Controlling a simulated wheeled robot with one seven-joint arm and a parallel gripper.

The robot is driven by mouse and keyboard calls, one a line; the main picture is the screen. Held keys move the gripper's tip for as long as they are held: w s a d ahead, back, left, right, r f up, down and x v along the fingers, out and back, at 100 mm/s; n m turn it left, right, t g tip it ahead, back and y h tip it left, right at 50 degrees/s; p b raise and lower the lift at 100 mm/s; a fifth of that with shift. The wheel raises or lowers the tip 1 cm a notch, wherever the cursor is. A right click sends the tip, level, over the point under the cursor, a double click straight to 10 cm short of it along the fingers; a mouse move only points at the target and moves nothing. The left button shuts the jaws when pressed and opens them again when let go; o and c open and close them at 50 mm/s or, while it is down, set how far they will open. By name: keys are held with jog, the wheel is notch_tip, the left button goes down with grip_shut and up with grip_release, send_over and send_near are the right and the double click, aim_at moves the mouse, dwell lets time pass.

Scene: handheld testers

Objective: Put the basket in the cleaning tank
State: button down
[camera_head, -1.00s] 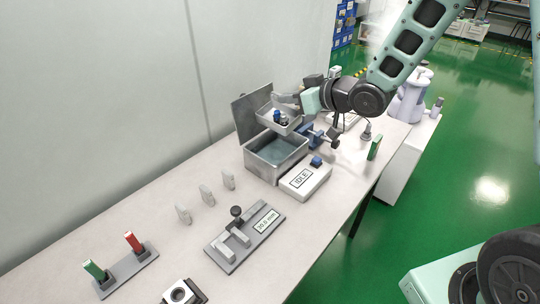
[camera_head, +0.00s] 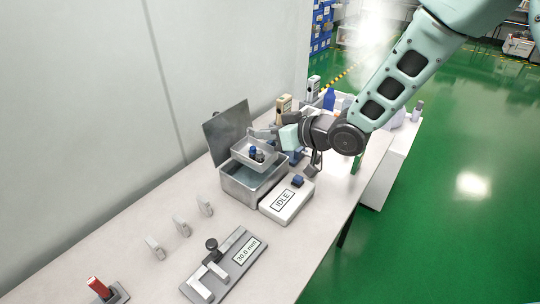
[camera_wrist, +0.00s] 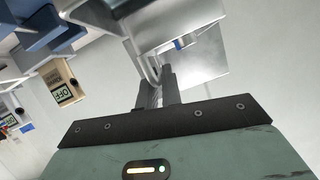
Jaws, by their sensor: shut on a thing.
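The basket (camera_head: 243,155) is a small grey metal tray with dark and blue parts (camera_head: 256,153) in it. It is held above the open cleaning tank (camera_head: 231,187), a grey metal box with its lid (camera_head: 226,130) raised at the back. My gripper (camera_head: 277,133) is shut on the basket's right side and reaches in from the right. In the wrist view the gripper fingers (camera_wrist: 157,91) close on the basket's edge, and part of the basket (camera_wrist: 160,28) shows beyond them. The basket looks slightly tilted and hides part of the tank opening.
A white box marked IDLE (camera_head: 285,202) with a blue knob stands right of the tank. A gauge plate reading 30.0 mm (camera_head: 222,270) lies in front. Several small grey pieces (camera_head: 181,226) stand to the left. Beige and blue items crowd behind my gripper.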

aim_at(270, 153)
notch_tip(270, 153, down, 5)
dwell(0.4)
jog(key=shift+f+b, duration=0.45)
jog(key=shift+f, duration=0.15)
jog(key=c, duration=1.6)
grip_release()
